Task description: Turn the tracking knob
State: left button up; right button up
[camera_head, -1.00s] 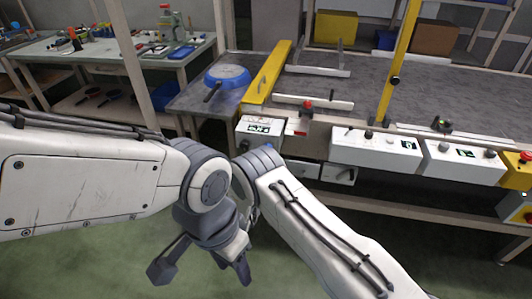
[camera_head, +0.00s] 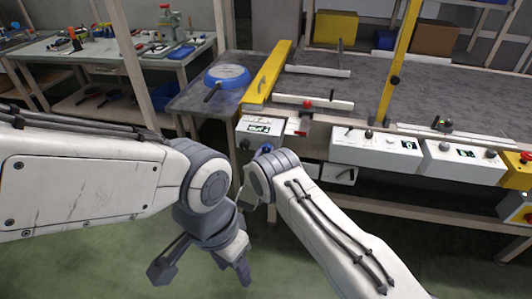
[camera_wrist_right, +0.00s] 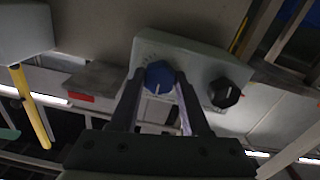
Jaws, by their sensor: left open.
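A white control box (camera_head: 260,128) with a small display stands at the conveyor's front edge. A blue knob (camera_head: 266,149) is on its front, just above my right wrist. The right wrist view shows the blue knob (camera_wrist_right: 159,77) with a white mark, beside a black knob (camera_wrist_right: 224,93). My right gripper (camera_wrist_right: 160,78) has a finger on each side of the blue knob; whether they touch it I cannot tell. No label shows which knob is tracking. My left gripper (camera_head: 202,268) is open and empty over the floor.
A red button (camera_head: 306,105) is right of the box. More control boxes (camera_head: 375,148) line the front edge. A workbench (camera_head: 120,62) stands at the back left.

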grip_shut()
jog(key=m+b, duration=0.3)
jog(key=m, duration=0.2)
jog(key=shift+f, duration=0.15)
jog(key=m+b, duration=0.2)
jog(key=m, duration=0.1)
jog(key=shift+m+b, duration=0.35)
jog(key=shift+m, duration=0.05)
jog(key=shift+m+b, duration=0.9)
jog(key=shift+m, duration=0.5)
